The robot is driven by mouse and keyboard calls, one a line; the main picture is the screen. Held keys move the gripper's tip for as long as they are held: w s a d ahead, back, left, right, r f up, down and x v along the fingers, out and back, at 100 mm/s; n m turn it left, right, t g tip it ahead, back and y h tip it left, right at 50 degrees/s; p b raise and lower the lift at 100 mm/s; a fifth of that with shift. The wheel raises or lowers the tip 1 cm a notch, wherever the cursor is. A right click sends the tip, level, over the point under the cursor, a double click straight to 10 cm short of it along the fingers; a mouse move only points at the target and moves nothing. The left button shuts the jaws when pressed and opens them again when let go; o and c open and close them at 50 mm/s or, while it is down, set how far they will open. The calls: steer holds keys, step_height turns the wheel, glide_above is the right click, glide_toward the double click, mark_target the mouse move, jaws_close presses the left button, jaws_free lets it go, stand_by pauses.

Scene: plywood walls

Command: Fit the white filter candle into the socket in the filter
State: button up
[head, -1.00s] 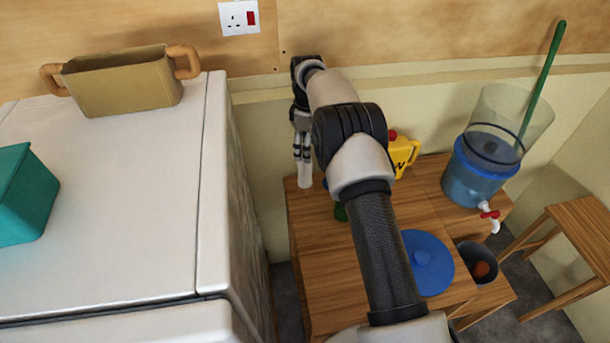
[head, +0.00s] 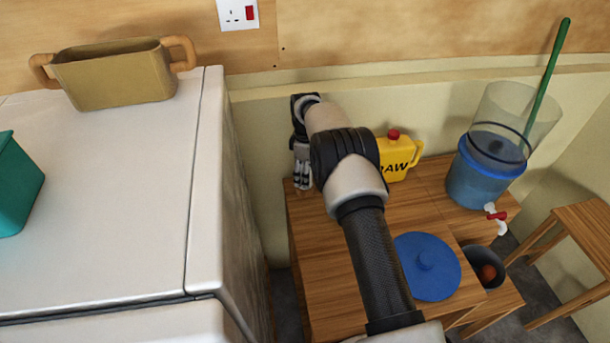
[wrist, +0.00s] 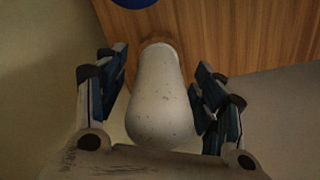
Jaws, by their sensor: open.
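The white filter candle (wrist: 160,98) is in the wrist view between the two fingers of my open gripper (wrist: 162,80). Its narrower end points to the wooden table, and its wide rounded end is nearest the camera. A small gap shows on the left; the right finger is very close, and I cannot tell whether it touches. In the head view my gripper (head: 302,184) is low over the table's back left corner, and I cannot make out the candle there. The filter (head: 486,172), a blue-based tank with a clear upper part, stands at the back right. Its socket is not visible.
A yellow RAW jug (head: 396,158) stands behind my arm. A blue lid (head: 427,266) lies on the table (head: 325,255). A dark bowl (head: 483,268) is at the right. A green stick (head: 546,75) leans in the filter. A white appliance (head: 110,200) borders the left.

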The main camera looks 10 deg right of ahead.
steer(key=shift+r, duration=0.1)
steer(key=shift+c, duration=0.6)
steer(key=c, duration=1.2)
